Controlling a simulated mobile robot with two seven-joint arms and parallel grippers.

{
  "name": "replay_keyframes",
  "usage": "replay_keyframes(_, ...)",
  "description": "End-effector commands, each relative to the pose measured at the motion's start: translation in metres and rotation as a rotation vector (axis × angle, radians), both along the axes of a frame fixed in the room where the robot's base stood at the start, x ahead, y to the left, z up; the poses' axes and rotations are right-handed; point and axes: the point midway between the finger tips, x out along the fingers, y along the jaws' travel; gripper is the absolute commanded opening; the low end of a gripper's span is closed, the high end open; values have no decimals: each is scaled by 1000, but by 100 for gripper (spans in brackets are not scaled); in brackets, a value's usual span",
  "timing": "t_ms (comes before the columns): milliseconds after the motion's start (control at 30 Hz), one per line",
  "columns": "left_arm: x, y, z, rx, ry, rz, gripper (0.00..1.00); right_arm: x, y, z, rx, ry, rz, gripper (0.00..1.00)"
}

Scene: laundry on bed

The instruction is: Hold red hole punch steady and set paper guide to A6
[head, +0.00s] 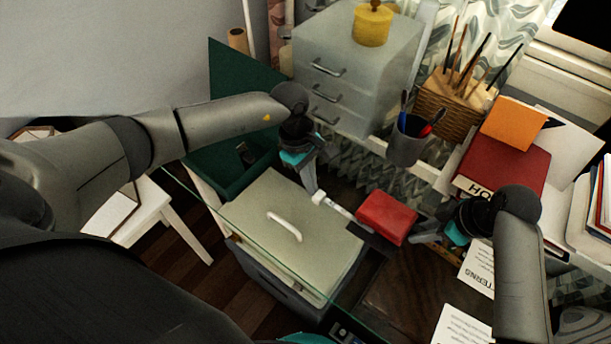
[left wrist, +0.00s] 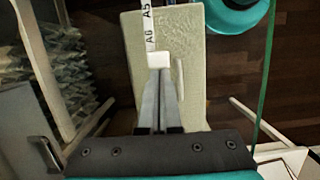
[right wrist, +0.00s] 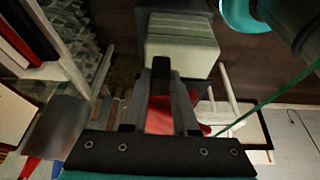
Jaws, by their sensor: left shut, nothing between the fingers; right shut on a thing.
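The red hole punch (head: 387,217) rests on the glass desk. Its white paper guide (head: 340,208) sticks out to the left and ends in a white block (head: 318,197). In the left wrist view the guide (left wrist: 149,28) shows the marks A5 and A6, with the white block (left wrist: 158,60) just past A6. My left gripper (head: 314,190) is shut and empty, its tips at the block; I cannot tell whether they touch it. My right gripper (head: 414,238) is shut on the punch's right end. In the right wrist view red (right wrist: 162,115) shows between its fingers.
A pale lidded box (head: 262,222) with a white handle shows below the glass at left. A grey pen cup (head: 406,140), a wicker basket (head: 445,110) and a red binder (head: 505,160) stand behind. Printed sheets (head: 462,325) lie at the front right.

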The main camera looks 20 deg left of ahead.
Motion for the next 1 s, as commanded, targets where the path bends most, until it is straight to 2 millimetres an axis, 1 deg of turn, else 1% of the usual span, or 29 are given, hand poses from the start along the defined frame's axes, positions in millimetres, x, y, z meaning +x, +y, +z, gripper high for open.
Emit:
replay_keyframes(33,-3,-16,1,-7,-2,-8,0,0,1,0,2,-1,1,0)
replay_keyframes(100,-8,-32,1,-8,-1,-8,0,0,1,0,2,-1,1,0)
replay_keyframes(200,-12,-49,1,-6,-1,-6,0,0,1,0,2,-1,1,0)
replay_keyframes(300,-14,-57,1,-5,-1,-2,0,0,1,0,2,-1,1,0)
replay_keyframes(367,-15,-58,1,-4,-1,-1,0,0,1,0,2,-1,1,0)
replay_keyframes(667,-15,-59,1,-6,-1,-2,0,0,1,0,3,-1,1,0)
replay_keyframes(767,-14,-55,1,-6,-1,0,0,0,1,0,3,-1,1,0)
replay_keyframes(867,-10,-43,1,-3,-2,2,0,0,1,0,3,-1,1,0)
replay_keyframes(967,-5,-23,0,1,-2,5,0,0,1,0,3,-1,1,0)
replay_keyframes(1000,-3,-13,1,3,-2,6,0,0,1,0,3,0,1,0)
